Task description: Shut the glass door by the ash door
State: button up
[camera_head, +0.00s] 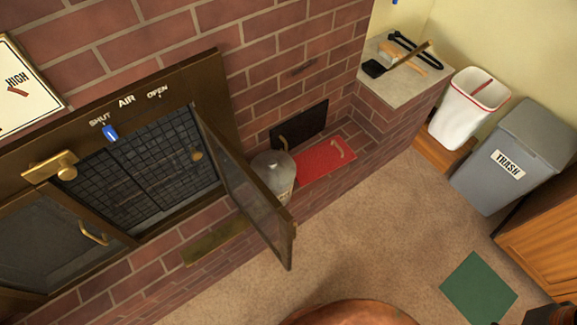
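The glass door (245,185) nearer the ash door is a dark-framed pane on the right side of the fireplace opening. It stands open, swung out from the brick wall over the hearth. The ash door (304,124) is a small black panel low in the brick wall, with a brass handle (283,143). The other glass door (55,245), with a brass handle (93,235), is at the lower left; I cannot tell whether it is fully shut. My gripper is not in view.
A grey metal can (273,175) stands behind the open door, beside a red mat (325,160). A brass-coloured strip (215,243) lies below the opening. A white bin (465,110) and a grey trash bin (515,160) stand at right. The carpet (385,235) in front is mostly clear.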

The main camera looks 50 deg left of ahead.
aim_at(287, 228)
jog(key=i, duration=1.35)
jog(key=u, duration=2.9)
jog(key=k, duration=1.1)
jog(key=u, duration=1.2)
jog(key=i, duration=0.55)
